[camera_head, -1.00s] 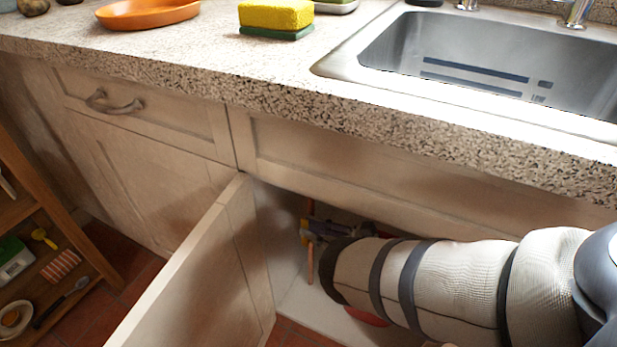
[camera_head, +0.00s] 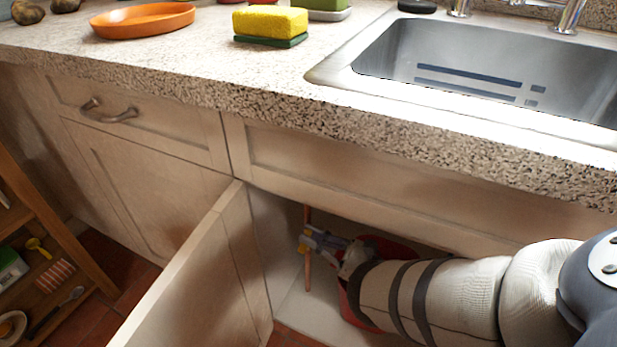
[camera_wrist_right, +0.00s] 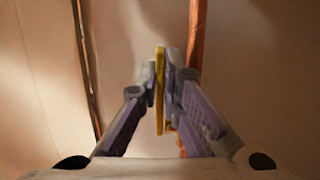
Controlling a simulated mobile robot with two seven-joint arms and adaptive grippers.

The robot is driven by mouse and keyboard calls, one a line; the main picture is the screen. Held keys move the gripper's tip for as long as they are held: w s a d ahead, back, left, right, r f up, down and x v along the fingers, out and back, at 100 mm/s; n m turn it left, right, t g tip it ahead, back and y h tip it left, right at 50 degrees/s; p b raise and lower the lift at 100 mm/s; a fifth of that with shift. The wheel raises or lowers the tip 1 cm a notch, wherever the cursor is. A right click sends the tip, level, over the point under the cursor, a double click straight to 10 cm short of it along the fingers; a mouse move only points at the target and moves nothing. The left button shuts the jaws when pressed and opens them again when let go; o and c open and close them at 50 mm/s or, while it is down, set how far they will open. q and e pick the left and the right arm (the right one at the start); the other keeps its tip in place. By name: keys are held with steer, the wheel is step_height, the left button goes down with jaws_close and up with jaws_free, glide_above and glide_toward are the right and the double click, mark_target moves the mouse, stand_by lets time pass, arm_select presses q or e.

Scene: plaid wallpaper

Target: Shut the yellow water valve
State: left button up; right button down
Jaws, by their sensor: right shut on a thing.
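The yellow valve handle (camera_wrist_right: 160,90) stands edge-on between the fingers of my right gripper (camera_wrist_right: 163,75) in the right wrist view. The fingers are shut on it from both sides. A copper pipe (camera_wrist_right: 196,35) runs just behind and to the right of the fingertips. In the head view my right gripper (camera_head: 309,242) is inside the open cabinet under the sink, at the upright copper pipe (camera_head: 308,272). Only a small bit of yellow shows there. My left gripper is not in view.
The open cabinet door (camera_head: 195,275) stands left of my right arm. A red container (camera_head: 352,312) is inside the cabinet, partly hidden by that arm. The counter edge (camera_head: 330,130) and sink (camera_head: 480,75) are above. A wooden shelf (camera_head: 50,230) is at far left.

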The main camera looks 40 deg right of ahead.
steer(key=shift+s+d+f+t+y+b, duration=0.15)
steer(key=shift+s+f+t+y+b, duration=0.2)
steer(key=shift+s+t+b, duration=0.25)
steer(key=shift+w, duration=0.15)
steer(key=c, duration=2)
jaws_free()
steer(key=shift+c, duration=0.2)
